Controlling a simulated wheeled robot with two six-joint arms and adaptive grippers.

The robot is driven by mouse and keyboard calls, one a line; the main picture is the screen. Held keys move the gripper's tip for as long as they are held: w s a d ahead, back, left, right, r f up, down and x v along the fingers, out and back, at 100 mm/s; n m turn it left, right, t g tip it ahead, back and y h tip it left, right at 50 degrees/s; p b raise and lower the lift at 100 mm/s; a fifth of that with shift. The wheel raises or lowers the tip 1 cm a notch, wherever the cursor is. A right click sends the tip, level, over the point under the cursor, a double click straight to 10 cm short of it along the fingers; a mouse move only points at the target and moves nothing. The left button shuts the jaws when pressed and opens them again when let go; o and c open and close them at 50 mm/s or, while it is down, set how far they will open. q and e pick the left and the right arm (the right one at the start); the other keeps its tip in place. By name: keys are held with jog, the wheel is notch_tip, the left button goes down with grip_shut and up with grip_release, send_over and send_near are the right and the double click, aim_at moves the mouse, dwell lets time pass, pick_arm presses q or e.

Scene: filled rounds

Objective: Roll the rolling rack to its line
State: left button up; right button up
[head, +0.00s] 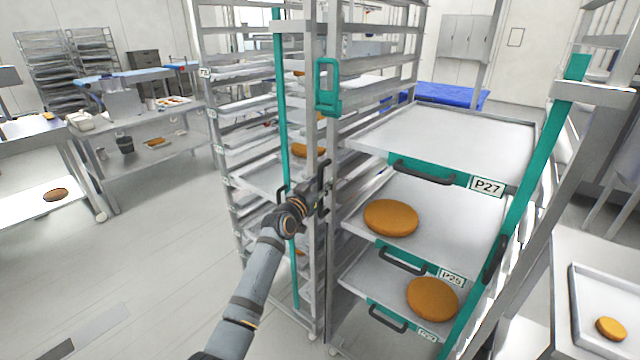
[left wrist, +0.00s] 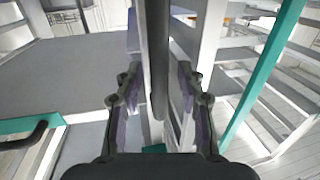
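A tall metal rack (head: 333,275) with teal trim stands at centre right. Its trays have black handles and labels such as P27 (head: 488,187); round brown items lie on two trays. A second metal rack (head: 222,130) with a teal post stands close on its left. My left gripper (head: 318,190) is at the near post between the racks. In the left wrist view, its fingers (left wrist: 160,100) stand apart on either side of a dark upright bar (left wrist: 158,75), with gaps visible. I cannot tell which rack is the task's. My right gripper is not in view.
A grey band (head: 95,325) with a dark end marks the floor at lower left. Open floor (head: 150,260) lies left of the racks. Worktables (head: 150,165) stand further left. A table with a tray (head: 590,345) is close at the right.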

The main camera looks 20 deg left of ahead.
pick_arm(q)
grip_shut()
jog(key=shift+w+f, duration=0.1)
jog(key=shift+f, duration=0.05)
